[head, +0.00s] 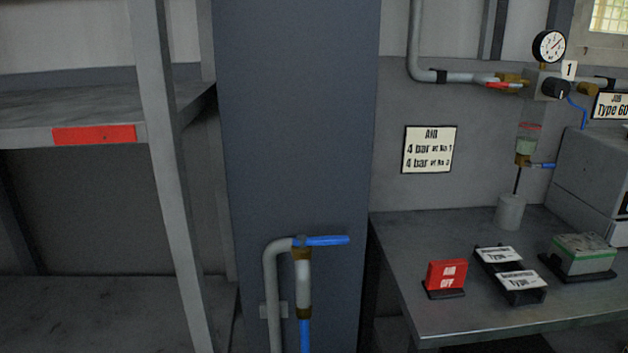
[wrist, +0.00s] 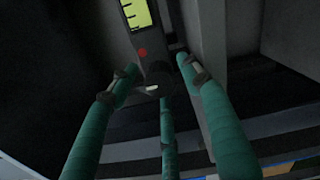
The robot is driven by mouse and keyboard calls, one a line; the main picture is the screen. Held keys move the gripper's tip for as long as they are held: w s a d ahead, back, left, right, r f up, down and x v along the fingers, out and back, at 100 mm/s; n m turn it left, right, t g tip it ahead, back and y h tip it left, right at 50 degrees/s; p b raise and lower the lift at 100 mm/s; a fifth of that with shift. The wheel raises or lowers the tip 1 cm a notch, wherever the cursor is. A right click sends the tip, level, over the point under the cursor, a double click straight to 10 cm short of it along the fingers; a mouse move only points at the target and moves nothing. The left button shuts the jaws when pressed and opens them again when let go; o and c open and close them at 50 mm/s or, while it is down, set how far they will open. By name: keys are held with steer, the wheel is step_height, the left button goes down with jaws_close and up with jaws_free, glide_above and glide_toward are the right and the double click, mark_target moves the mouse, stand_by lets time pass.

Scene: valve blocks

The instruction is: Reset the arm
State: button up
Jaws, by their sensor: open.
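My gripper (wrist: 158,74) shows in the wrist view with its teal fingers spread apart. It is open and no object is clearly held between the fingers. Beyond the fingertips is a dark device (wrist: 147,50) with a yellow-green marked panel and a red dot; I cannot tell whether a finger touches it. My arm and gripper do not show in the head view.
A blue-grey column (head: 296,120) stands mid-view, with a blue-handled pipe valve (head: 320,241) before it. Shelving (head: 95,109) is at left. The right bench (head: 425,292) carries a red "AIR OFF" sign (head: 447,274), labelled blocks and a box, below a gauge (head: 549,46).

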steer(key=s, duration=1.2)
steer(key=w, duration=1.1)
steer(key=shift+w+a, duration=0.1)
steer(key=shift+w, duration=0.2)
steer(key=shift+w+f, duration=0.1)
steer(key=shift+w, duration=0.2)
steer(key=m+b, duration=0.1)
steer(key=m, duration=0.4)
steer(key=m+b, duration=0.1)
steer(key=m, duration=0.5)
steer(key=shift+b, duration=0.3)
steer(key=m+b, duration=0.1)
steer(key=m, duration=1)
steer(key=shift+m, duration=0.3)
